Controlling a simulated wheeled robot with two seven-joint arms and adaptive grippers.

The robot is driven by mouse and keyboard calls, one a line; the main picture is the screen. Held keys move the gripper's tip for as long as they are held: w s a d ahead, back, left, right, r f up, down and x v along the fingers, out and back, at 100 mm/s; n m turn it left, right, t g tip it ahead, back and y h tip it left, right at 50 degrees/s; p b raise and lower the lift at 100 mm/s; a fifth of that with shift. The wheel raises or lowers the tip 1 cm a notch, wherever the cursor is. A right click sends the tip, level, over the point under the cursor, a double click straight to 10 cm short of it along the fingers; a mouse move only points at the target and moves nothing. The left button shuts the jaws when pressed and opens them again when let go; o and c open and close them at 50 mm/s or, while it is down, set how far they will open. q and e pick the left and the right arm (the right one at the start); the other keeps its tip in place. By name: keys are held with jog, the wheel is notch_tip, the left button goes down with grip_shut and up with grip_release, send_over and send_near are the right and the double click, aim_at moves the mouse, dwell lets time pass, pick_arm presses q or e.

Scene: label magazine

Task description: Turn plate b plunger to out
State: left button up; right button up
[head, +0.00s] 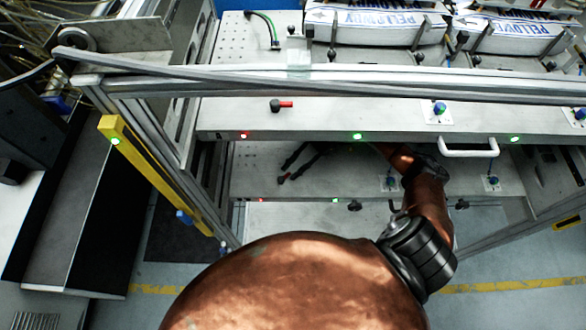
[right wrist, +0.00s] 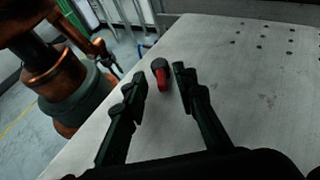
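A plunger (right wrist: 161,75) with a black knob and a red handle stands on the grey lower plate (right wrist: 225,95). My right gripper (right wrist: 159,77) is open, with one finger on each side of the plunger; I see no clear contact. In the head view, my right gripper (head: 292,165) reaches under the upper plate (head: 330,114), above the lower plate (head: 260,183). A small red spot shows by its fingertips. A similar plunger (head: 281,106) lies on the upper plate, its red handle pointing right. No letter identifies plate b. My left gripper is not in view.
A metal rail (head: 330,88) crosses above the upper plate, whose front edge overhangs my right arm. A white handle (head: 468,147) stands out at the right. A yellow post (head: 150,170) is at the left. White bags (head: 375,22) lie at the back.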

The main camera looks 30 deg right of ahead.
notch_tip(320, 180, up, 10)
jog(key=shift+f, duration=0.15)
dwell(0.4)
